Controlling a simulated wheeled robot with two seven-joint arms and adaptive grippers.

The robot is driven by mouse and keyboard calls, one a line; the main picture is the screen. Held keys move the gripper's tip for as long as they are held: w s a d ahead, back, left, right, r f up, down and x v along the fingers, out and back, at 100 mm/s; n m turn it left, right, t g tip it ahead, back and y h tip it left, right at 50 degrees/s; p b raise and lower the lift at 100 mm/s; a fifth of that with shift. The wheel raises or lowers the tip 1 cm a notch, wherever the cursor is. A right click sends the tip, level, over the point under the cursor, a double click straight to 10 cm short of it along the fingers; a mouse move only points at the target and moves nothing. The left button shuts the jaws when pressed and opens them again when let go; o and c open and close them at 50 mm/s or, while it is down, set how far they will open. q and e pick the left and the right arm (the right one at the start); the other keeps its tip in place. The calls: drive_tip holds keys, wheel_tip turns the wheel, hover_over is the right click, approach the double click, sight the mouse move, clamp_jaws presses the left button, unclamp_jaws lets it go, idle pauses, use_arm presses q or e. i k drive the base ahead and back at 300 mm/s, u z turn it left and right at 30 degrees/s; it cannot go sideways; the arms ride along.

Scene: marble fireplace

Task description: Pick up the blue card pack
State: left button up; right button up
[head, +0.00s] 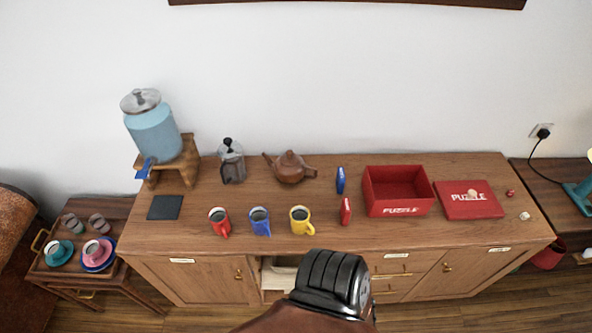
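The blue card pack (340,180) stands upright on the wooden cabinet top (320,230), right of the brown teapot (290,167) and left of the open red puzzle box. A similar red card pack (345,211) stands a little nearer the front edge, just in front of the blue one. The two packs look apart. Neither of my grippers shows in the head view, so nothing is seen touching the blue pack.
Red, blue and yellow mugs (301,220) stand left of the packs. The open red puzzle box (398,210) and its lid (468,200) are to the right. A black ridged shape covers part of the cabinet front.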

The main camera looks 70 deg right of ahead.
sight(340, 176)
drive_tip(key=i, duration=0.85)
drive_tip(key=z, duration=2.3)
